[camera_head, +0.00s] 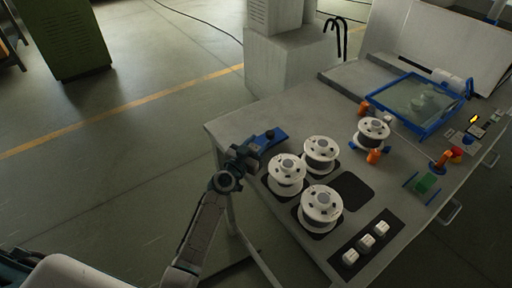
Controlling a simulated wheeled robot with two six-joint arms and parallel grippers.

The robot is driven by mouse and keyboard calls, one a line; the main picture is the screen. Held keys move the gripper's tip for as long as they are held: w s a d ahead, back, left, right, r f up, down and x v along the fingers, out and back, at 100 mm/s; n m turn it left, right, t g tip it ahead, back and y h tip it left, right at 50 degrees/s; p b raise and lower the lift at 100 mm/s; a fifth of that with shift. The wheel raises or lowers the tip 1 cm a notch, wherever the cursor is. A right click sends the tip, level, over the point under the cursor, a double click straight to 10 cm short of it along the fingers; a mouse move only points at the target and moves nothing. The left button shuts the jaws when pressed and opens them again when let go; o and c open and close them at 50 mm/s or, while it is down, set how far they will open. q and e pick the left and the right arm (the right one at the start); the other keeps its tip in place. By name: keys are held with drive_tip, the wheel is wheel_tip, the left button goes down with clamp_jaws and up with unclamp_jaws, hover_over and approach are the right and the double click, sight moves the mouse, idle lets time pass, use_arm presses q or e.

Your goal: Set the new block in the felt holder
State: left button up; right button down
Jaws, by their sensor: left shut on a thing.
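My left gripper (252,148) is at the near left corner of the grey bench, beside a small blue fixture (276,136) with a dark part on top. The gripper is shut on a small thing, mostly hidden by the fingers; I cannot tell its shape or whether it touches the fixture. The blue fixture may be the felt holder, but the picture does not make this sure. Several small white blocks, one of them the front one (350,257), stand in a row on a dark strip (336,266). My right gripper is not in view.
White spools (321,202) stand on the grey bench (233,122) right of the gripper, around a bare dark pad (353,191). Another spool (373,131) has orange parts beside it. A blue-framed panel (413,103) and a green piece (427,184) lie farther right.

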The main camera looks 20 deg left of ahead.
use_arm(q)
wheel_tip(320, 180, up, 8)
drive_tip(key=shift+r+p, duration=0.2)
drive_tip(key=shift+p, duration=0.65)
drive_tip(key=s+f+b, duration=0.1)
drive_tip(key=s, duration=0.2)
drive_tip(key=s+f+n+y+b, duration=0.1)
drive_tip(key=s, duration=0.3)
drive_tip(key=s+f+y+b, duration=0.1)
drive_tip(key=s+f, duration=0.1)
drive_tip(key=s, duration=0.2)
drive_tip(key=shift+d, duration=0.15)
drive_tip(key=s+a+n+y+b, duration=0.2)
drive_tip(key=s+y+b, duration=0.1)
drive_tip(key=s, duration=0.8)
drive_tip(key=shift+s+f+t, duration=0.25)
drive_tip(key=shift+f+t, duration=0.05)
drive_tip(key=shift+f, duration=0.05)
